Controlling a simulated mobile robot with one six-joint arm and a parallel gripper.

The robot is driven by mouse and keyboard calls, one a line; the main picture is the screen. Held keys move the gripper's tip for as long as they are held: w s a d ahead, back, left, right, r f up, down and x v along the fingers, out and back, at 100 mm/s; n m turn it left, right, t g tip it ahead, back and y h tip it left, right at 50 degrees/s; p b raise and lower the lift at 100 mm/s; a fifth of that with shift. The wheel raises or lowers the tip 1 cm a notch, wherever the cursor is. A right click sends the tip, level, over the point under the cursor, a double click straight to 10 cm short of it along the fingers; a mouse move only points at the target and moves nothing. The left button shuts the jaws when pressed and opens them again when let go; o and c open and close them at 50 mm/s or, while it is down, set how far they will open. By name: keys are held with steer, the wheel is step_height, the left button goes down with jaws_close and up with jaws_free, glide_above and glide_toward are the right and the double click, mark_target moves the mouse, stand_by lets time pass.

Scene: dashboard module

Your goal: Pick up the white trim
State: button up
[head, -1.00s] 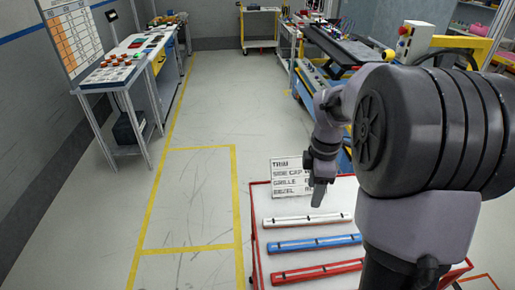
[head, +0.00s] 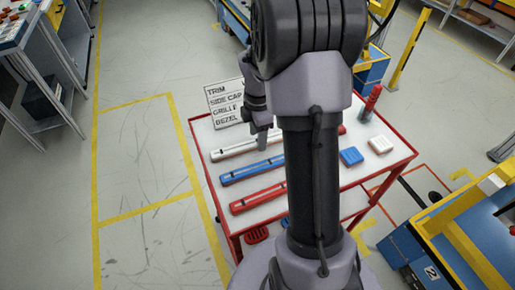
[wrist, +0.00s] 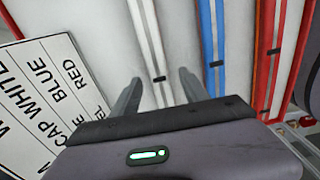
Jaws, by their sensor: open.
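The white trim (head: 232,149) is a long thin white strip lying at the far left of the red-edged cart top in the head view. My arm hides its right end there. In the wrist view the white trim (wrist: 150,50) runs away between my two fingertips. My gripper (head: 262,140) is above the cart by the white trim. The height gap to the trim is hard to tell.
A blue trim (head: 250,170) and a red trim (head: 258,198) lie parallel nearer the front. A sign (head: 226,102) stands at the cart's back edge. A blue block (head: 351,156), a white block (head: 380,144) and a red item (head: 371,102) sit to the right.

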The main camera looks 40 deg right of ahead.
steer(key=shift+f, duration=0.75)
steer(key=shift+r, duration=0.15)
steer(key=shift+c, duration=0.2)
jaws_close()
steer(key=shift+r, duration=0.1)
